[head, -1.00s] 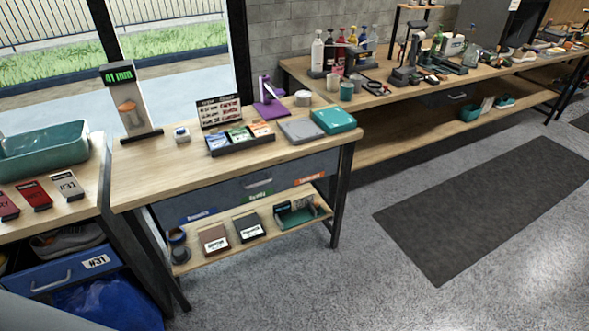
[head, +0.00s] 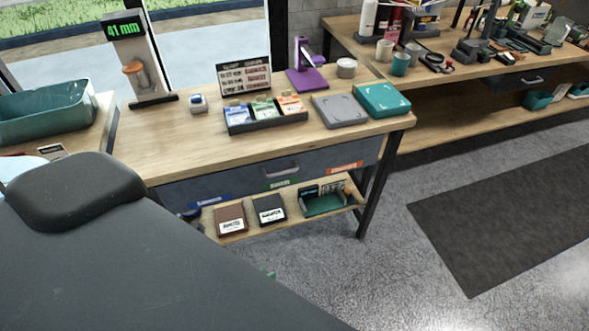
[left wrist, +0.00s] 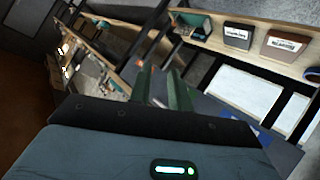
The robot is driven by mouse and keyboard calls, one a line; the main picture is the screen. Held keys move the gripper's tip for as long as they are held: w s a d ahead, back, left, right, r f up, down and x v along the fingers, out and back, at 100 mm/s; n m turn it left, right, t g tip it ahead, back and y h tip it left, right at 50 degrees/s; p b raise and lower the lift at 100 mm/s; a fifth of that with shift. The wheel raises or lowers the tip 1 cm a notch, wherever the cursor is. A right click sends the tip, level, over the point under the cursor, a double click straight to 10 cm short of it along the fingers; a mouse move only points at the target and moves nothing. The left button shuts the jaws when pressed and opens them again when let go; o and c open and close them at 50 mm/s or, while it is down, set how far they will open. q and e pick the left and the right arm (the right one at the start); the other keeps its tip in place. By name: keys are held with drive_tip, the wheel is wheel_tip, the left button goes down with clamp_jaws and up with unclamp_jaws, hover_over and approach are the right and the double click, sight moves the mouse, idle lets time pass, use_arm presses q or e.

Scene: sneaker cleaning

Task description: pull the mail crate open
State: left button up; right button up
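No thing clearly marked as a mail crate shows in the head view. The lower left, where a blue front with a handle and a #31 label stood earlier, is covered by my dark arm. My left gripper (left wrist: 160,90) shows in the left wrist view as two green fingers, apart, with nothing seen between them. In the head view only a small green bit (head: 269,273) shows past the arm's edge. A blue surface (left wrist: 285,148) lies beyond the gripper in the left wrist view; I cannot tell what it belongs to. My right gripper is not in view.
The middle bench has a grey-blue drawer (head: 225,187) with a handle. Brown (head: 230,219) and dark (head: 269,209) boxes stand on its lower shelf. A teal bin (head: 45,113) is on the left bench. A dark mat (head: 510,220) lies on open floor at right.

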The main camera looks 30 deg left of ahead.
use_arm(q)
drive_tip(key=w+a+f+n+t+y+b, duration=0.1)
drive_tip(key=w+a+n+b, duration=0.1)
drive_tip(key=w+n, duration=0.15)
drive_tip(key=w+a+f+n+t+b, duration=0.1)
drive_tip(key=w+a+n+t+b, duration=0.1)
drive_tip(key=w, duration=0.3)
drive_tip(key=n+t+y+b, duration=0.2)
drive_tip(key=n+t+b, duration=0.2)
drive_tip(key=n, duration=0.4)
approach(284, 172)
drive_tip(key=w, duration=0.3)
drive_tip(key=shift+w+a+r, duration=0.1)
drive_tip(key=shift+w+a, duration=0.05)
drive_tip(key=shift+w, duration=1.65)
drive_tip(key=shift+w+a+r, duration=0.1)
drive_tip(key=shift+w+a, duration=0.05)
drive_tip(key=shift+w, duration=1.65)
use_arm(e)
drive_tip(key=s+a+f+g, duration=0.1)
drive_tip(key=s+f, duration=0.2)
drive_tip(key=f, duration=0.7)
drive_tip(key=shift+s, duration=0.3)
use_arm(q)
drive_tip(key=shift+c, duration=0.3)
clamp_jaws()
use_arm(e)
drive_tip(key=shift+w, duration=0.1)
